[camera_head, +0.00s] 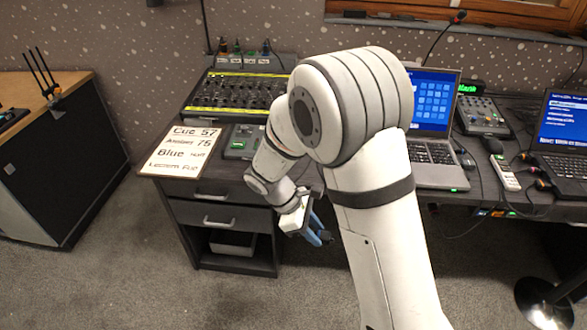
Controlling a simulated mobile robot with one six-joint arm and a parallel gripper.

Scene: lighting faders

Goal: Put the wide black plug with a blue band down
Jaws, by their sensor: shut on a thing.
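My gripper (320,236) hangs in front of the desk's front edge, at the end of my bent white arm, pointing down and to the right. It is in the air above the carpet. Blue and dark parts show at its tip. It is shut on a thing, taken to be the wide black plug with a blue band. The plug is too small and too covered to make out apart from the fingers.
The dark desk (222,188) holds a mixer (235,92), a cue sheet (183,150), an open laptop (436,178), a small console (482,115), a white handset (504,172) and a second laptop (565,135). Cables hang at the right. My arm hides the desk's middle.

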